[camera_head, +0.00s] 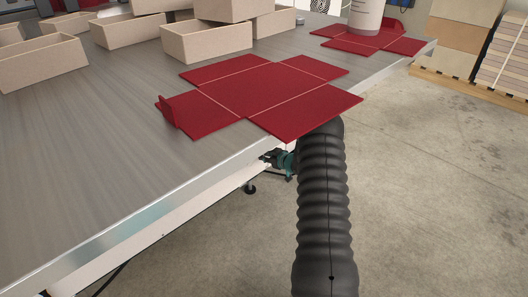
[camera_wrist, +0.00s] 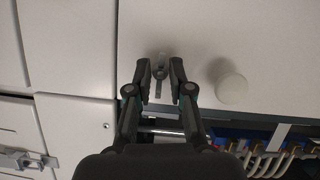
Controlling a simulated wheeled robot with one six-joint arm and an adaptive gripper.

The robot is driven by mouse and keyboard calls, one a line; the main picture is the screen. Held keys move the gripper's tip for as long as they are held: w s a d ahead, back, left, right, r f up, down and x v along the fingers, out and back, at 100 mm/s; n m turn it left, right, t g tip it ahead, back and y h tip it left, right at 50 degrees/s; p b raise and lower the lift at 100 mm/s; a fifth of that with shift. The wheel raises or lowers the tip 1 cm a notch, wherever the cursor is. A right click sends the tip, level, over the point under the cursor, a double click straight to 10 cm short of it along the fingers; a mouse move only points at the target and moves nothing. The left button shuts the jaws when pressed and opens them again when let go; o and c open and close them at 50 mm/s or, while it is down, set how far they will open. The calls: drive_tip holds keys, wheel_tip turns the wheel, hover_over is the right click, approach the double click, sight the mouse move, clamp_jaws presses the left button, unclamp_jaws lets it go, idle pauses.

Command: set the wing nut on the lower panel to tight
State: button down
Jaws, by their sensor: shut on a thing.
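The wing nut (camera_wrist: 159,72) is a small grey metal part on a pale panel (camera_wrist: 195,25), in the upper middle of the wrist view. My gripper (camera_wrist: 160,76) has its two dark fingers on either side of it, shut on it. A narrow grey strip shows just below the nut between the fingers. The fingers hide part of the nut's sides. In the head view my gripper (camera_head: 268,157) is at the table's side, below the top edge, mostly hidden by my black arm. The nut does not show there.
A round white knob (camera_wrist: 232,90) stands right of my gripper. A metal latch (camera_wrist: 25,160) is at lower left, and cables (camera_wrist: 270,160) hang in an opening at lower right. Above, a red box blank (camera_head: 265,90) overhangs the table edge (camera_head: 150,212) near my arm.

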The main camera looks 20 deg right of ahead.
drive_tip(key=shift+d+r+m+y+p, duration=0.1)
drive_tip(key=shift+m+y+p, duration=0.35)
drive_tip(key=shift+p, duration=0.2)
drive_tip(key=shift+w, duration=0.1)
drive_tip(key=c, duration=1.3)
unclamp_jaws()
drive_tip(key=v, duration=1.2)
drive_tip(key=shift+r, duration=0.1)
drive_tip(key=shift+a, duration=0.2)
